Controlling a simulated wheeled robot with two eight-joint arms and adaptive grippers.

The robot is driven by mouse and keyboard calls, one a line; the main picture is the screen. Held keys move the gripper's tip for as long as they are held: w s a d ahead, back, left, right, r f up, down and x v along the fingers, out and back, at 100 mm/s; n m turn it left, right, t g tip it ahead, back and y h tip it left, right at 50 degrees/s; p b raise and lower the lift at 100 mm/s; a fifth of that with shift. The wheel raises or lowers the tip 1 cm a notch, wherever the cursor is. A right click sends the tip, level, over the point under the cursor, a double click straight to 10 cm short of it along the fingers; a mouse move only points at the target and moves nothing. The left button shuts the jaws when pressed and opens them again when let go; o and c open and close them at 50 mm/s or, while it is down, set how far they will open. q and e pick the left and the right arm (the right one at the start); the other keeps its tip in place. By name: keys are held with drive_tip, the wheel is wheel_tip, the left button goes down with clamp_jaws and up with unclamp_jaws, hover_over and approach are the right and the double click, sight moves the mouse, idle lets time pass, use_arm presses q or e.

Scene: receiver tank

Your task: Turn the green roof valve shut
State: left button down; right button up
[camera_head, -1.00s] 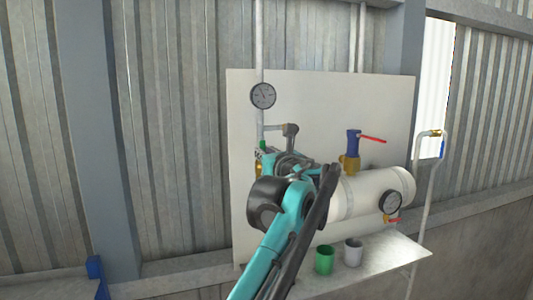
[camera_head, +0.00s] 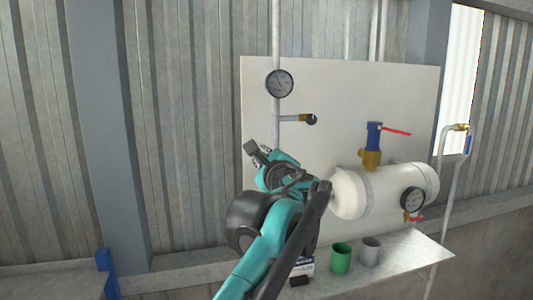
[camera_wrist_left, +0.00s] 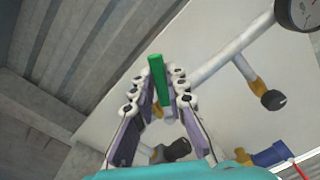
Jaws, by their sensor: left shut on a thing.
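The green handle (camera_wrist_left: 158,78) of the roof valve shows in the left wrist view as a straight bar standing between the two fingers. My left gripper (camera_wrist_left: 157,90) is shut on it, one finger on each side. In the head view my left gripper (camera_head: 262,156) is in front of the vertical pipe (camera_head: 275,125), below the round gauge. The green handle and the valve's body are hidden there behind my gripper and arm. My right gripper is in neither current view.
A white tank (camera_head: 350,193) stands right of my arm, with a blue and brass valve (camera_head: 373,145) with a red lever on top. A gauge (camera_head: 279,83) is above my gripper. A green cup (camera_head: 341,258) and a grey cup (camera_head: 370,252) stand on the shelf (camera_head: 405,262).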

use_arm(q)
drive_tip(key=shift+s+a+f+n+b, duration=0.1)
drive_tip(key=shift+a+f+n+b, duration=0.15)
drive_tip(key=shift+f+n, duration=0.65)
drive_tip(key=shift+s+a+f+n+b, duration=0.15)
drive_tip(key=shift+f+n, duration=0.25)
drive_tip(key=shift+n, duration=1.05)
drive_tip(key=shift+w+a+f+n+b, duration=0.15)
drive_tip(key=shift+f+n+b, duration=0.15)
drive_tip(key=shift+f+n, duration=0.6)
drive_tip(key=shift+s+r+n, duration=0.1)
drive_tip(key=shift+r+n, duration=0.1)
drive_tip(key=shift+n, duration=0.15)
drive_tip(key=c, duration=1.5)
unclamp_jaws()
drive_tip(key=v, duration=1.2)
